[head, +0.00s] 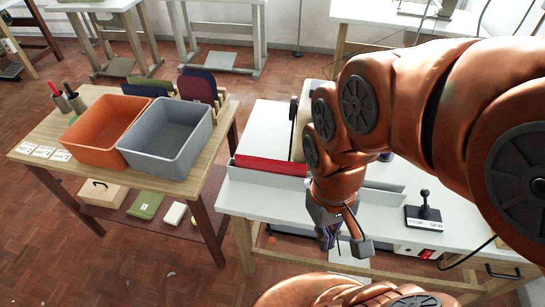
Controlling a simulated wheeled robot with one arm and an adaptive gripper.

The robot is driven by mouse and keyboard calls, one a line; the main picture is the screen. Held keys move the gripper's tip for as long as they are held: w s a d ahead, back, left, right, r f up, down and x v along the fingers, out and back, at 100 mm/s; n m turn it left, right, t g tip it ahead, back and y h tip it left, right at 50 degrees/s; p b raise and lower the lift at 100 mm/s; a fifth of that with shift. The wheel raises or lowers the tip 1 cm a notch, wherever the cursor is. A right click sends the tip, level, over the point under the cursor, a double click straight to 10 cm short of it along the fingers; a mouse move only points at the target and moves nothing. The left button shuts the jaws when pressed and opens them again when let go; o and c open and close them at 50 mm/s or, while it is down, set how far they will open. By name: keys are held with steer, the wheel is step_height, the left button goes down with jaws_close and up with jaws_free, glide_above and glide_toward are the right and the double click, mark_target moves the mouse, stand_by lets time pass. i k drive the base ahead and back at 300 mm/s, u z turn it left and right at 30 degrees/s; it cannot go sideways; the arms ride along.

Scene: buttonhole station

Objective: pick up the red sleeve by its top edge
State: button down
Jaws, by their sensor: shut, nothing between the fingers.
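A dark red upright piece (200,87), which looks like the red sleeve, stands in a wooden rack (222,108) behind the bins on the left table. Its top edge is in view; its lower part is partly hidden. A brighter red strip (270,166) lies along the white table; I cannot tell whether it is cloth. My gripper (341,240) hangs low over the front edge of the white table, right of the rack and well apart from it. It is shut and holds nothing.
An orange bin (84,149) and a grey bin (162,158) stand on the left wooden table in front of the rack. Dark blue and olive pieces stand beside the dark red one. A stop/sew lever (424,208) is on the white table. A gap separates the tables.

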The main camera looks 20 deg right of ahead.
mark_target(260, 164)
steer(key=i, duration=0.4)
steer(key=u, duration=0.05)
steer(key=k, duration=0.5)
steer(key=u, duration=2.4)
steer(key=k, duration=1.7)
steer(key=z, duration=0.35)
steer(key=i, duration=1)
steer(key=z, duration=0.05)
